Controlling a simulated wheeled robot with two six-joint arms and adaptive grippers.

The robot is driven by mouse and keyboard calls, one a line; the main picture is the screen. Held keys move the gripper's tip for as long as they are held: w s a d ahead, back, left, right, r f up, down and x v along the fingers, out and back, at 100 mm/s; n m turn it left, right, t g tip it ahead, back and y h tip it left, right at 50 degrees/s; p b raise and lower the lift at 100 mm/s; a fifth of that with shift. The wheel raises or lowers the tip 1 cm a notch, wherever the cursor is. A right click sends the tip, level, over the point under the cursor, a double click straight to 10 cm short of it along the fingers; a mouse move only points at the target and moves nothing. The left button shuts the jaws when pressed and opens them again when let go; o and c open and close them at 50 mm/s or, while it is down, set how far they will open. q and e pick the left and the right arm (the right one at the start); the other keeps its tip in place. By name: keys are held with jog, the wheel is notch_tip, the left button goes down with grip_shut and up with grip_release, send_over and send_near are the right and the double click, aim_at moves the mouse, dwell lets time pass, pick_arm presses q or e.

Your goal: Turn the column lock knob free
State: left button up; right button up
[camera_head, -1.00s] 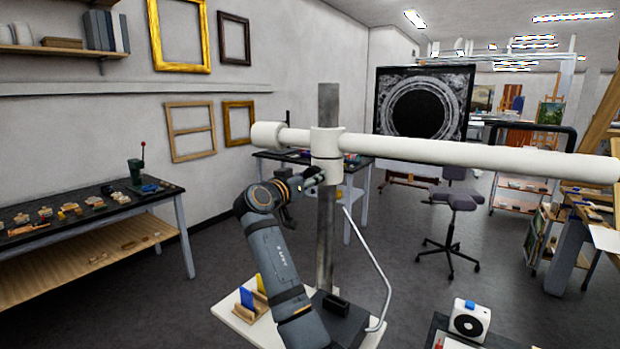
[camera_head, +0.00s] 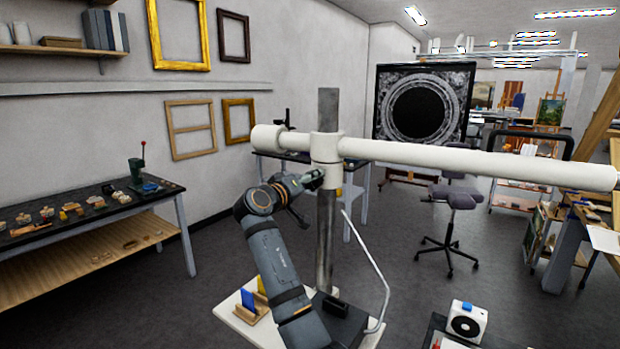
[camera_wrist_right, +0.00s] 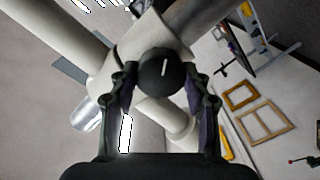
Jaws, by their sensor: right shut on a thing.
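A grey upright column (camera_head: 326,240) stands in front of me. A white collar (camera_head: 326,148) on it carries a long white crossbar (camera_head: 450,157). In the right wrist view the lock knob (camera_wrist_right: 162,70) is a dark round cap with a white line, on the white collar (camera_wrist_right: 125,62). My right gripper (camera_wrist_right: 162,78) has its two fingers on either side of the knob and is shut on it. In the head view my right gripper (camera_head: 314,179) meets the collar's lower left side and hides the knob. My left gripper is in neither view.
A white base board (camera_head: 238,318) with a yellow and blue item in a wooden holder lies below my right arm. A bent white rod (camera_head: 370,265) rises right of the column. A white boxed device (camera_head: 467,320) stands at lower right.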

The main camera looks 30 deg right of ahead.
jog(key=shift+w+n+g+p, duration=0.1)
jog(key=shift+n+g+p, duration=0.2)
jog(key=shift+n+p, duration=3)
jog(key=shift+f+n+b, duration=0.1)
jog(key=shift+n+b, duration=0.6)
jog(key=shift+n, duration=0.1)
jog(key=o, duration=1.2)
jog(key=shift+c, duration=0.2)
jog(key=shift+a, duration=0.1)
jog(key=shift+a, duration=0.1)
jog(key=v, duration=0.7)
